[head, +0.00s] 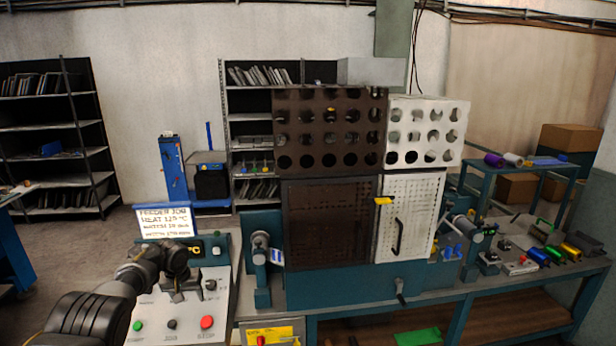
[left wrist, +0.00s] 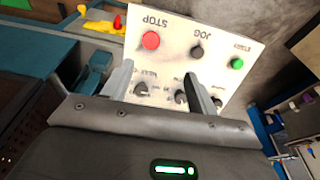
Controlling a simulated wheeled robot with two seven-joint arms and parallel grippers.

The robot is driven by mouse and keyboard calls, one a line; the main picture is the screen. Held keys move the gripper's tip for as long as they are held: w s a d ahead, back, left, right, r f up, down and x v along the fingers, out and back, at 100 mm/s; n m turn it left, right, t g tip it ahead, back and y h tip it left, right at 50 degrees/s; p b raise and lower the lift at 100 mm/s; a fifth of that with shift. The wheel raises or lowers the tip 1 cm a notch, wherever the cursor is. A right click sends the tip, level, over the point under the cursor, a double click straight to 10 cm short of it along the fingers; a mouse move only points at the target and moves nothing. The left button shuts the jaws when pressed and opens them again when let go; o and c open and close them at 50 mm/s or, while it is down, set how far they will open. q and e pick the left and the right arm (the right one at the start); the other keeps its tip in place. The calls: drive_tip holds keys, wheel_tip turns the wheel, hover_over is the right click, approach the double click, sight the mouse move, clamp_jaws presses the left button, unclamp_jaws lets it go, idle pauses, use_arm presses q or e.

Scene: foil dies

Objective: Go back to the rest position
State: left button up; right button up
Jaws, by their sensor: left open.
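My left gripper (head: 178,295) is in front of the control panel (head: 215,275) at the lower left of the head view. In the left wrist view the two fingers of my left gripper (left wrist: 161,78) stand apart with nothing held between them. Small knobs on the panel (left wrist: 222,45) show near and between the fingers; I cannot tell whether a finger touches one. The red STOP button (head: 207,322), a dark JOG knob (head: 172,324) and a green button (head: 138,326) sit along the panel's lower edge. My right gripper is not in view.
A sign (head: 165,222) stands above the panel. The machine with a dark door (head: 330,222) and a white door (head: 425,205) stands right of it on a teal bench. Colored foil rolls (head: 553,252) lie at the far right. Shelves (head: 52,128) stand along the back wall.

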use_arm(q)
drive_tip(key=s+d+f+m+b, duration=0.1)
drive_tip(key=s+d+f+b, duration=0.15)
drive_tip(key=s+f, duration=0.95)
drive_tip(key=s+d+f+g+b, duration=0.1)
drive_tip(key=s+f+b, duration=0.35)
drive_tip(key=f, duration=1.35)
drive_tip(key=s+d+f+m+b, duration=0.1)
drive_tip(key=s+d+f, duration=0.1)
drive_tip(key=s+f, duration=1.05)
drive_tip(key=s+d+f+b, duration=0.1)
drive_tip(key=s+f+b, duration=0.1)
drive_tip(key=s+f, duration=0.5)
drive_tip(key=s+d+f+m+b, duration=0.1)
drive_tip(key=s+f, duration=0.6)
drive_tip(key=s, duration=1.3)
drive_tip(key=s+d+f+m+b, duration=0.1)
drive_tip(key=s+f+b, duration=0.2)
drive_tip(key=s+f, duration=0.4)
drive_tip(key=s, duration=0.6)
drive_tip(key=shift+s+d+g, duration=0.15)
drive_tip(key=shift+d+g, duration=0.15)
